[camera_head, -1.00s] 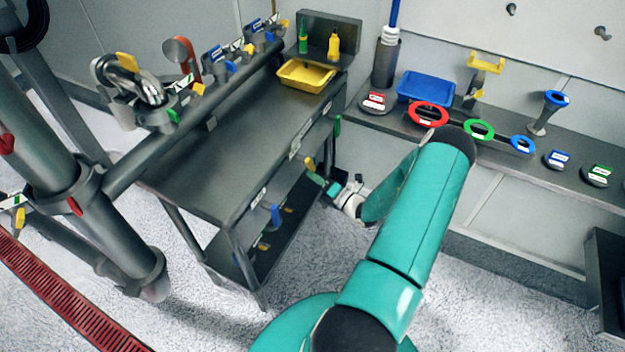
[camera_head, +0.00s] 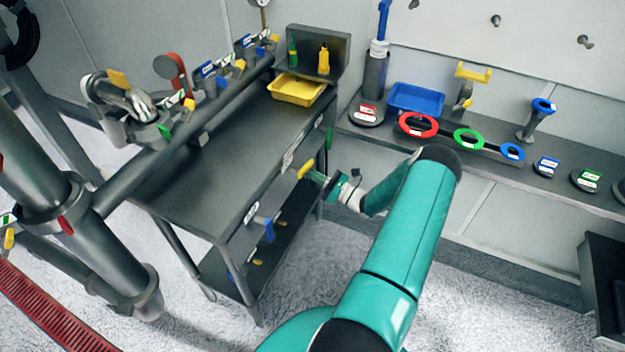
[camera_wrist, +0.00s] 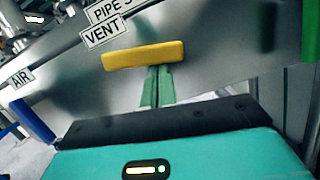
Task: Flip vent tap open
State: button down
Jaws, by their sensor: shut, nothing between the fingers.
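The vent tap has a yellow handle (camera_wrist: 144,54), which lies roughly crosswise under the VENT label (camera_wrist: 103,33) in the wrist view. In the head view the yellow handle (camera_head: 306,169) sticks out from the bench's front edge. My gripper (camera_wrist: 155,72) is shut and empty, its green fingers pointing at the handle's lower edge. The fingertips are at or very close to the handle; I cannot tell if they touch. In the head view my gripper (camera_head: 316,177) is just right of the handle. The tap's body behind the handle is hidden.
A blue handle (camera_wrist: 32,119) by the AIR label is left of the vent tap. A green handle (camera_wrist: 310,30) is at the right. The dark bench (camera_head: 200,165) carries a yellow tray (camera_head: 297,89). Open floor lies in front of the bench.

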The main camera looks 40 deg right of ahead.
jog(key=shift+w+d+r+n, duration=0.1)
jog(key=shift+d+r+n, duration=0.2)
jog(key=shift+r+n, duration=0.25)
jog(key=shift+f, duration=0.15)
dwell(0.4)
jog(key=s+d+f, duration=0.3)
jog(key=s+f, duration=0.3)
jog(key=s, duration=0.3)
dwell(0.3)
jog(key=shift+s+d+f, duration=0.1)
jog(key=shift+d, duration=0.05)
dwell(0.4)
